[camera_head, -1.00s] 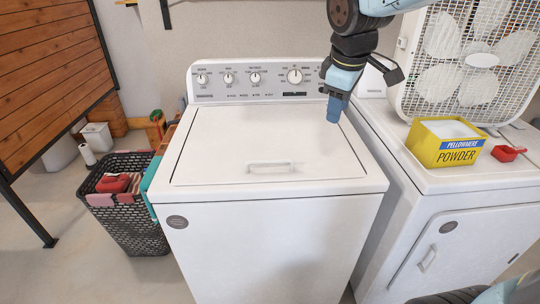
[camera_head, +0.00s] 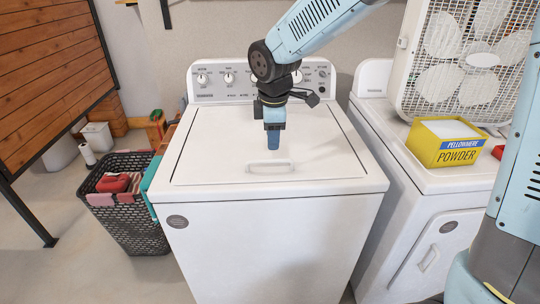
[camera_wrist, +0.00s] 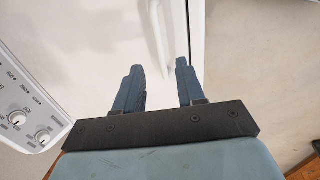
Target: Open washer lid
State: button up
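The white washer (camera_head: 280,240) stands in the middle of the head view. Its lid (camera_head: 220,140) is shut, with a white handle (camera_head: 270,168) near the front edge. My gripper (camera_head: 273,147) points down above the lid, just behind the handle in the picture. In the wrist view the two blue fingers of my gripper (camera_wrist: 160,72) are apart with nothing between them. The handle (camera_wrist: 158,35) shows ahead of the fingertips there. The exact height of the fingertips over the lid is hard to tell.
A control panel with knobs (camera_head: 203,79) rises behind the lid. To the right a white dryer (camera_head: 430,215) carries a yellow powder box (camera_head: 445,143) and a box fan (camera_head: 470,65). A dark laundry basket (camera_head: 135,225) stands on the left.

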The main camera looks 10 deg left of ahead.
aim_at(272, 160)
jog(key=f, duration=0.2)
jog(key=w+f, duration=0.1)
jog(key=f, duration=0.5)
jog(key=shift+w+a, duration=0.2)
jog(key=shift+w, duration=0.1)
jog(key=shift+r, duration=0.1)
grip_shut()
